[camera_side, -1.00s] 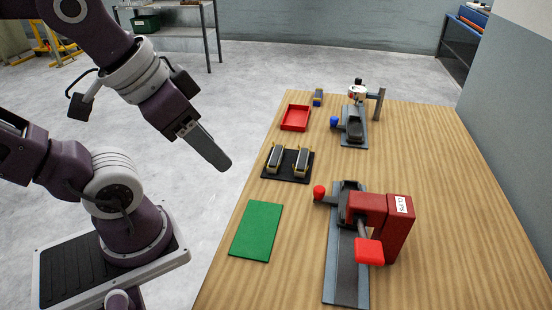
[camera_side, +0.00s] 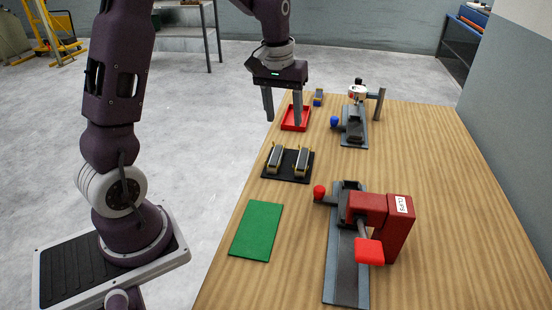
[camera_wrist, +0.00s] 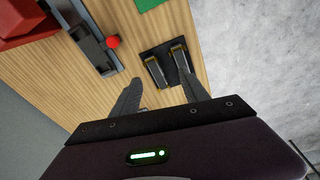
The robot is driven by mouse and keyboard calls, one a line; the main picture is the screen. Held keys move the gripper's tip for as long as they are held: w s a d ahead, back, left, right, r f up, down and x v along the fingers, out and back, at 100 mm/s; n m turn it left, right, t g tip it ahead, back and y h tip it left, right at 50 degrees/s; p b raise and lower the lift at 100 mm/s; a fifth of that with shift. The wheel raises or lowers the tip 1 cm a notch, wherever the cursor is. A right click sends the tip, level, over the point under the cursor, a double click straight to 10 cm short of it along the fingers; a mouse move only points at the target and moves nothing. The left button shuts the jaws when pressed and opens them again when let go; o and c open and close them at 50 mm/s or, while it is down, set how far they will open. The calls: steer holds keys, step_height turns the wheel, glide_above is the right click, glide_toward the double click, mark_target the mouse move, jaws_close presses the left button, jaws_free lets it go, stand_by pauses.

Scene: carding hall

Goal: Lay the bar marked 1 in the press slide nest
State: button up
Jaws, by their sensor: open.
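Two grey bars with tan edges, a left bar (camera_side: 275,158) and a right bar (camera_side: 302,161), lie side by side on a black tray (camera_side: 289,178). They also show in the wrist view as a left bar (camera_wrist: 156,73) and a right bar (camera_wrist: 181,60). No number is legible on either. A red press (camera_side: 385,220) stands over a grey slide (camera_side: 345,275) with a red knob (camera_side: 319,192). A dark nest (camera_side: 349,187) sits at the slide's far end. My gripper (camera_side: 283,119) is open and empty, pointing down above the table's left edge, beyond the bars.
A green mat (camera_side: 257,230) lies nearer than the black tray. A red tray (camera_side: 295,118) lies behind my gripper. A second slide station (camera_side: 354,130) with a blue knob (camera_side: 335,121) stands farther back. The table's right side is clear.

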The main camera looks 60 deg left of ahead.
steer(key=n+g, duration=0.1)
steer(key=n, duration=0.1)
glide_above(276, 154)
steer(key=f, duration=0.6)
steer(key=d+f, duration=0.1)
steer(key=f, duration=0.3)
steer(key=shift+f, duration=0.1)
steer(key=f, duration=0.7)
steer(key=shift+a+f, duration=0.2)
steer(key=shift+a, duration=0.2)
jaws_close()
